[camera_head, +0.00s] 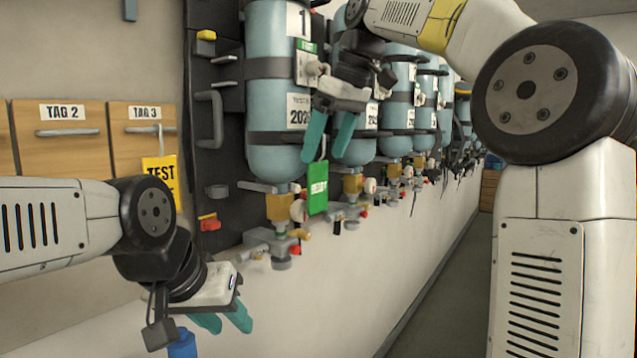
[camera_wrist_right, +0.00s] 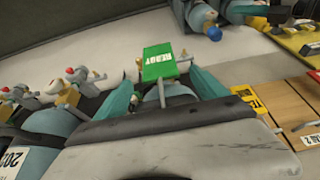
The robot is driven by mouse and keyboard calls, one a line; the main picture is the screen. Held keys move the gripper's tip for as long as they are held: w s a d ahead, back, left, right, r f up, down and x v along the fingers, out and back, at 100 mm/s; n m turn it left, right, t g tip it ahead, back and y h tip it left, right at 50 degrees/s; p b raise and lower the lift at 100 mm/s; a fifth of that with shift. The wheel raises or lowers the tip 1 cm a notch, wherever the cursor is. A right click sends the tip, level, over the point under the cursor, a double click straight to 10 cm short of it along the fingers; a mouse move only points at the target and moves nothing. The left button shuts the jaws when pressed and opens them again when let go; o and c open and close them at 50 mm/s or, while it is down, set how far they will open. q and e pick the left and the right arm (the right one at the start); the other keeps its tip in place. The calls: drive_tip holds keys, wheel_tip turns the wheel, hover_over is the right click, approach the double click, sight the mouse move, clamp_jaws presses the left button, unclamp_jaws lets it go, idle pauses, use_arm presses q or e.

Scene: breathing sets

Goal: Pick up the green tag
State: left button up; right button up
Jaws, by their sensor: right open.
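The green tag (camera_head: 317,188), with white lettering, hangs in front of the valves below the first cylinders. My right gripper (camera_head: 328,137) is just above it in the head view, fingers pointing down. The right wrist view shows the green tag (camera_wrist_right: 159,62) near the two teal fingertips of my right gripper (camera_wrist_right: 166,84), in line with the gap between them. The jaws are open; I cannot tell whether the fingers touch the tag. My left gripper (camera_head: 224,322) is low at the left, its teal fingers apart and empty, away from the tag.
A row of light-blue cylinders (camera_head: 273,95) with brass valves (camera_head: 280,208) lines the wall. A yellow TEST tag (camera_head: 160,182) hangs on a wooden TAG 3 panel (camera_head: 140,125). A TAG 2 panel (camera_head: 60,140) is beside it. The wall below the valves is clear.

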sight(318, 173)
drive_tip(key=x, duration=0.5)
drive_tip(key=shift+f, duration=0.15)
drive_tip(key=shift+c, duration=0.2)
drive_tip(key=c, duration=1.4)
